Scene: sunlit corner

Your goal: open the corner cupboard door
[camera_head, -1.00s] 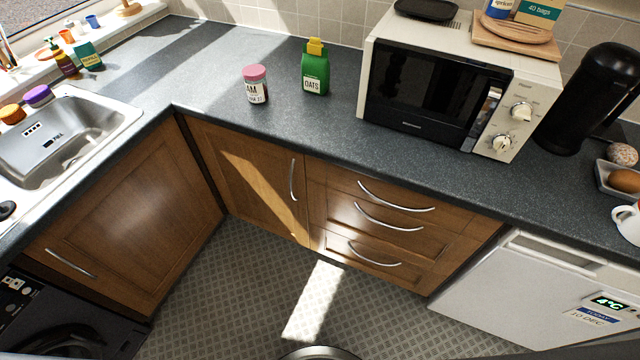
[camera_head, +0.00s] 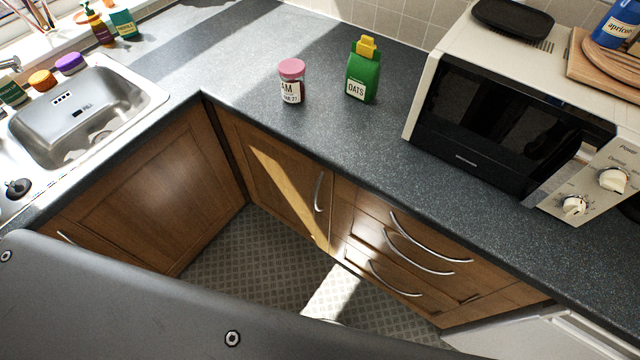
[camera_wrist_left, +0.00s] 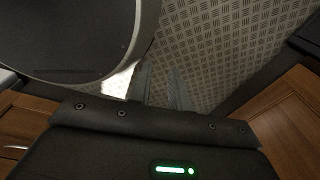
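The corner cupboard door (camera_head: 275,180) is a brown wooden panel under the worktop, right of the inner corner. It looks shut. Its curved, upright metal handle (camera_head: 319,191) is near its right edge, with nothing touching it. My left arm crosses the bottom left of the head view, but its gripper is outside that view. In the left wrist view, the dark gripper housing fills the bottom, and two faint grey finger-like shapes of my left gripper (camera_wrist_left: 163,88) show above the floor. Their gap is unclear. My right gripper is in neither view.
A wooden door (camera_head: 150,200) under the sink (camera_head: 85,110) meets the corner from the left. Drawers (camera_head: 400,255) with curved handles adjoin on the right. The floor (camera_head: 260,250) ahead is clear.

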